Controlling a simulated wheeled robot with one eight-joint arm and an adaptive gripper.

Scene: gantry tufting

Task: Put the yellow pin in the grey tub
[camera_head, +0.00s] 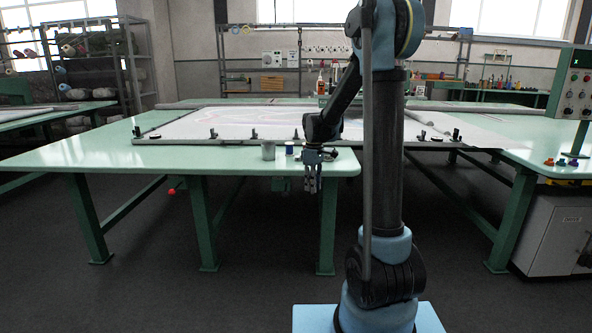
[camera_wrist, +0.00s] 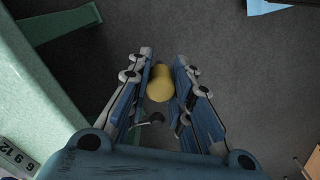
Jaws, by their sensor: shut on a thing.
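The yellow pin (camera_wrist: 159,88) shows in the wrist view between the two fingers of my gripper (camera_wrist: 162,62), which is shut on it. The dark floor lies beyond the pin. In the head view my gripper (camera_head: 313,182) points down just in front of the table's near edge, and I cannot make out the pin there. The grey tub (camera_head: 268,152) stands upright on the green table, near its front edge and left of my gripper. The inside of the tub is hidden from this angle.
A small white and blue spool-like item (camera_head: 289,148) stands between the tub and my gripper. The green table (camera_head: 110,157) carries a clamped cloth frame (camera_head: 250,124) behind the tub. The table's front left is clear. A control panel (camera_head: 571,85) stands at the right.

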